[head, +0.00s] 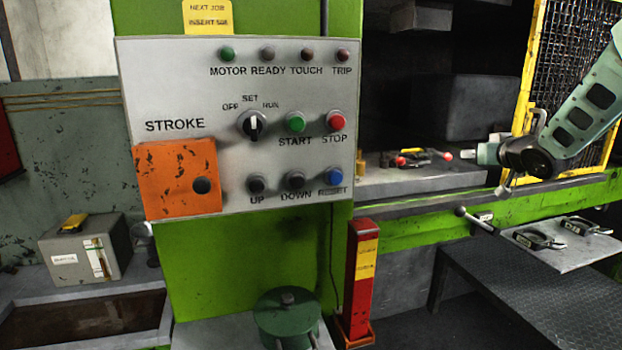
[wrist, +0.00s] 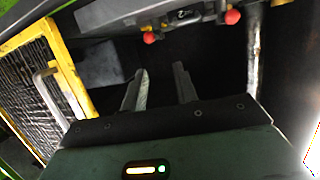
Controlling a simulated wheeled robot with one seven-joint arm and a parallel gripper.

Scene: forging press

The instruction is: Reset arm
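My gripper (head: 482,153) is at the right in the head view, at the end of my green arm, in front of the press opening and beside the yellow-framed mesh guard (head: 523,75). In the wrist view my gripper (wrist: 159,70) has its two fingers apart, with nothing between them. A dark tool with red ends (head: 425,157) lies on the press bed (head: 385,187), left of my gripper and apart from it. Two red ends (wrist: 232,17) also show beyond the fingers in the wrist view.
A grey control panel (head: 200,80) with buttons and a selector knob fills the middle left. A lever with a ball end (head: 475,219) and a grey plate (head: 560,255) with two handled pieces lie below my arm. A red post (head: 360,285) stands beside the green column.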

